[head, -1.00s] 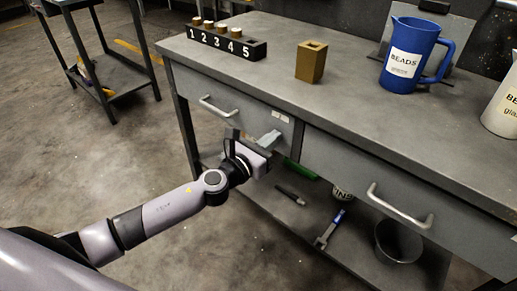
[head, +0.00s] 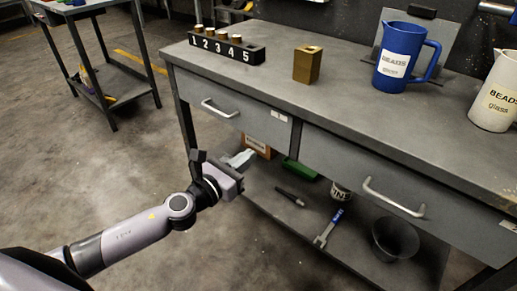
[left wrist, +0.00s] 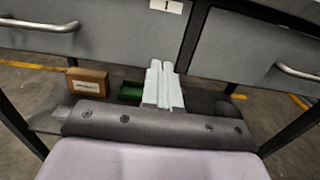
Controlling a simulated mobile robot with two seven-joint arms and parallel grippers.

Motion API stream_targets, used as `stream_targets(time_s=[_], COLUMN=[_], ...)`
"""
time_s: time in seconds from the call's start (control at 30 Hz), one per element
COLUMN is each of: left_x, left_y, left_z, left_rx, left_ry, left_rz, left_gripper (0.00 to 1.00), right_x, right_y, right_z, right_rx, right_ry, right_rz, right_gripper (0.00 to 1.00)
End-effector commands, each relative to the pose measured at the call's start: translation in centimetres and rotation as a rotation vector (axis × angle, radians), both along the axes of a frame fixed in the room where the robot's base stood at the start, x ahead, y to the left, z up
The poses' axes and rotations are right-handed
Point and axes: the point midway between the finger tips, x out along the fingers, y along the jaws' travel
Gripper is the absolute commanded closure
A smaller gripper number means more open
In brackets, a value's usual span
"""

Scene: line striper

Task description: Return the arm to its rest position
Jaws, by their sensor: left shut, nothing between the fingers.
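My left gripper (head: 240,159) comes in from the left in the head view. It is in front of the workbench (head: 290,50), below the left drawer (head: 228,103) and apart from it. In the left wrist view its two pale fingers (left wrist: 163,85) are together with nothing between them. The arm is bent low over the floor. My right gripper does not show in either view.
On the bench stand a numbered black rack (head: 226,46), a brass block (head: 308,64), a blue jug (head: 402,58) and a white jug (head: 494,95). The lower shelf holds a wrench (head: 329,229), a dark bowl (head: 395,238) and a cardboard box (head: 257,146). Open floor lies left.

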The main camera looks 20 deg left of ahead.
Motion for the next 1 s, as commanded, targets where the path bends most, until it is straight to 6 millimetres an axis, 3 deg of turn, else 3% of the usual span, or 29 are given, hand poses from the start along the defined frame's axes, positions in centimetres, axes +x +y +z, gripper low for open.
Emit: stream_targets(time_s=[0.23, 0.57, 0.67, 0.77, 1.0], left_x=[-3.0, -3.9, -4.4, -5.6, -11.3], left_y=[1.3, 1.6, 1.4, 1.1, 1.0], left_z=[-0.1, -0.1, -0.8, -2.4, -9.0], left_rx=[0.0, -0.009, -0.113, -0.379, -1.406], left_ry=[0.001, 0.005, 0.063, 0.205, 0.687], left_rz=[0.002, 0.002, 0.018, 0.066, 0.345], left_gripper=[1.0, 1.0, 1.0, 1.0, 1.0], right_x=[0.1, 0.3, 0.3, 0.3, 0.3], right_y=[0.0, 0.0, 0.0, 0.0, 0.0], right_z=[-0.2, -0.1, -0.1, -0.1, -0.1], right_rx=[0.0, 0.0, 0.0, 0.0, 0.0], right_ry=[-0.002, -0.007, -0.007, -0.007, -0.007], right_rz=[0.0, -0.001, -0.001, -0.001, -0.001], right_gripper=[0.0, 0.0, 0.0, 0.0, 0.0])
